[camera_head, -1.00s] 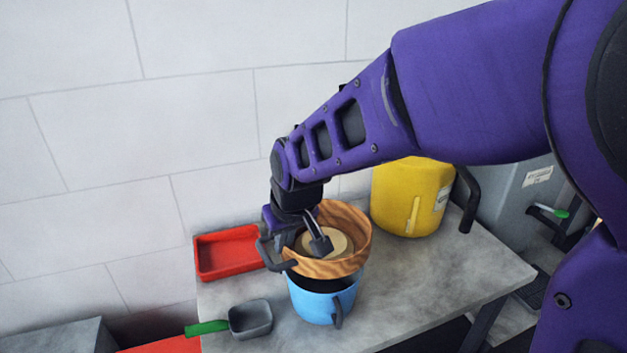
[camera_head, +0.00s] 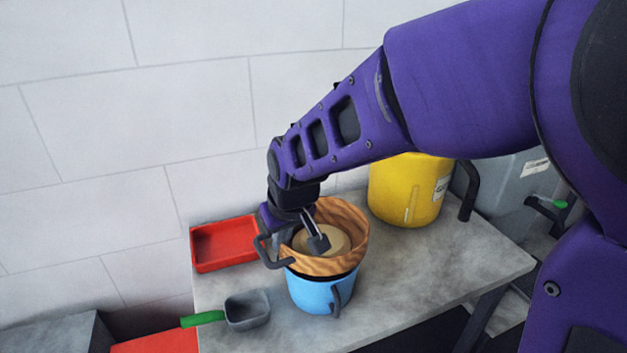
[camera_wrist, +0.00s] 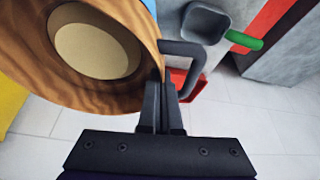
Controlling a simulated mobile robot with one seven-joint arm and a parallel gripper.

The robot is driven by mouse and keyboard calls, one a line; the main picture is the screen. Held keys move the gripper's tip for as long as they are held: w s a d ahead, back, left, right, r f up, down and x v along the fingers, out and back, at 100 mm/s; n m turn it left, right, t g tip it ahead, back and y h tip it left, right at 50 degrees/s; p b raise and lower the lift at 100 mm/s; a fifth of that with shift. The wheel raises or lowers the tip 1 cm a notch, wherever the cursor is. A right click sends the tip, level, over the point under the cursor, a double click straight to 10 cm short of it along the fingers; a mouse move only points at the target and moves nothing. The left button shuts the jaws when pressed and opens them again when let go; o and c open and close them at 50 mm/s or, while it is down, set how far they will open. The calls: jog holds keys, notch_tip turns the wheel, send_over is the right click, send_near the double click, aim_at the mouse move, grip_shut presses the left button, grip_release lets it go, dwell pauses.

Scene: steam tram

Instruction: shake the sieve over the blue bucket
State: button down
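The sieve (camera_head: 345,257) has a wood-grained round rim and holds a pale tan disc of material; its rim (camera_wrist: 120,98) fills the left of the wrist view. My gripper (camera_head: 310,232) is closed on the sieve's rim beside its dark handle loop (camera_head: 268,254). In the wrist view the fingers (camera_wrist: 161,82) are close together at the rim, with the handle (camera_wrist: 197,60) just right of them. The blue bucket (camera_head: 318,293) stands on the table directly under the sieve. The sieve hides most of its opening, and I cannot tell whether they touch.
A red tray (camera_head: 195,256) lies behind left on the grey table (camera_head: 430,285). A grey scoop (camera_head: 247,312) with a green handle lies front left. A yellow canister (camera_head: 405,192) stands behind right. The tiled wall (camera_head: 120,130) is close behind. Table right of the bucket is clear.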

jog(key=shift+a, duration=0.1)
jog(key=shift+d, duration=1.15)
jog(key=shift+a+r+p, duration=0.3)
jog(key=shift+r+p, duration=0.35)
jog(key=shift+r, duration=0.15)
jog(key=shift+a+r+p, duration=0.3)
jog(key=shift+r+p, duration=0.3)
jog(key=shift+r, duration=0.2)
jog(key=shift+a+r+p, duration=0.3)
jog(key=shift+r+p, duration=0.35)
jog(key=shift+r, duration=0.15)
dwell(0.7)
